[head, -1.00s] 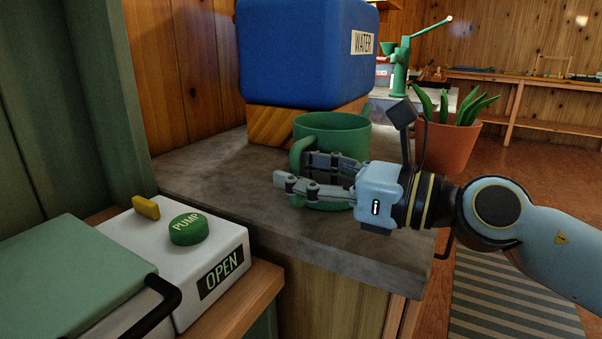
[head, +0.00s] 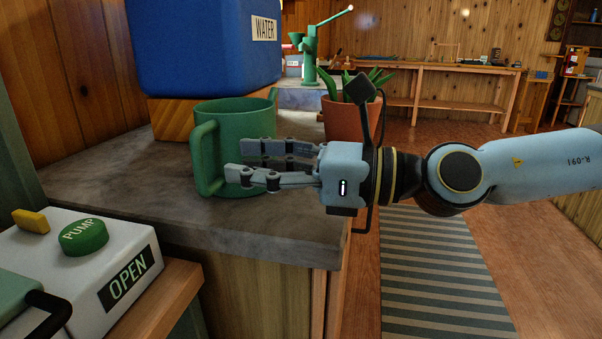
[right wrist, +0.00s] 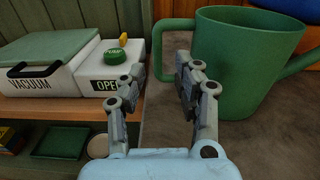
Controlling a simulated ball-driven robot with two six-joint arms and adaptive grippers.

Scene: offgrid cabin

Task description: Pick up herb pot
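The herb pot (head: 352,120), a terracotta pot with pointed green leaves, stands behind my right wrist in the head view, just past the grey counter's right end. My wrist hides part of it, and what it stands on is hidden. My right gripper (head: 240,162) points left, well to the left of the pot, in front of a green can. Its fingers are parted and empty in the right wrist view (right wrist: 158,66). The pot is not in the right wrist view. My left gripper is not in view.
The green can (head: 225,125), with handle and spout, stands on the grey counter (head: 120,190) close behind my right fingers. A blue water tank (head: 200,50) is behind it. A white pump box (head: 60,270) is at lower left. Striped rug and open floor lie right.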

